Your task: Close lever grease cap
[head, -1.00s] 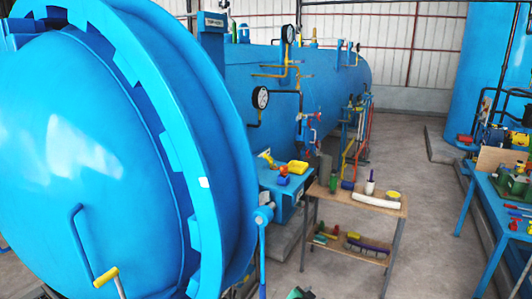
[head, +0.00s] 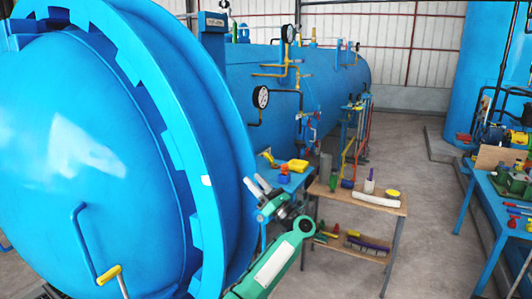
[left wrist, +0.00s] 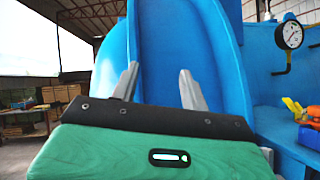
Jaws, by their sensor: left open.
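My left gripper (head: 255,184) is in front of the blue lever post beside the vessel door and hides most of it. Its two grey fingers stand apart with nothing between them. In the left wrist view the open fingers (left wrist: 158,78) point at the blue door rim (left wrist: 165,35). I cannot pick out a grease cap in either view; the lever's round head is behind my gripper. The large blue vessel door (head: 70,150) fills the left of the head view, with a yellow-gripped handle (head: 108,275) low on it. My right gripper is not in view.
A small blue table with a yellow block (head: 298,166) and other small items stands behind my gripper. A wooden cart (head: 385,208) holds bottles and tools. A blue workbench (head: 490,200) is at the right. The floor between cart and bench is clear.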

